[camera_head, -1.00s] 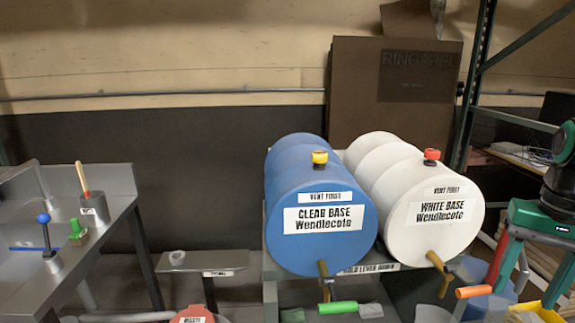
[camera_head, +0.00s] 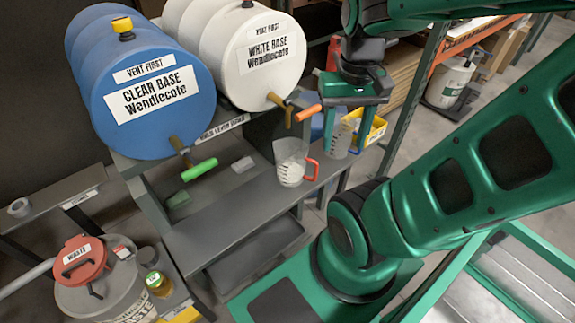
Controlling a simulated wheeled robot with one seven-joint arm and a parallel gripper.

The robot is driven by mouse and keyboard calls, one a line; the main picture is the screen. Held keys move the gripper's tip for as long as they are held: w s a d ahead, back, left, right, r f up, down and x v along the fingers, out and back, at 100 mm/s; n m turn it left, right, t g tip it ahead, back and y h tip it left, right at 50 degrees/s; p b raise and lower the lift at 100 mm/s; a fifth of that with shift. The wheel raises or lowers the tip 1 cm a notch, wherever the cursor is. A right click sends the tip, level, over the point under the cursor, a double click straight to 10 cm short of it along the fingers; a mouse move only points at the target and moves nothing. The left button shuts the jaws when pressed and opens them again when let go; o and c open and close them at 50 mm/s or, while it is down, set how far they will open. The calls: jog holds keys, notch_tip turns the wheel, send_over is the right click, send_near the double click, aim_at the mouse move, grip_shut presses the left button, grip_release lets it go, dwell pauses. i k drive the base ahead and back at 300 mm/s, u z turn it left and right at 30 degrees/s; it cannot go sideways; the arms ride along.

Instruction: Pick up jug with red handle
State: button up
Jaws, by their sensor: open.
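The jug with the red handle (camera_head: 291,163) is a clear measuring jug. It stands upright on the grey shelf below the white drum's orange-handled tap, with its red handle (camera_head: 313,169) on the right side. My gripper (camera_head: 348,122) is open, pointing down, above and to the right of the jug in the picture and apart from it. A second clear jug (camera_head: 340,140) shows partly behind and below my fingers; its handle is hidden.
The blue drum (camera_head: 150,90) and white drum (camera_head: 262,68) lie on the rack above the shelf, with taps sticking out. A yellow bin (camera_head: 376,131) sits behind my gripper. A waste bucket with a red lid (camera_head: 77,256) is at the lower left.

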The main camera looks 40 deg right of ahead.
aim_at(291, 159)
jog(key=u, duration=1.3)
jog(key=k, duration=1.35)
jog(key=z, duration=0.65)
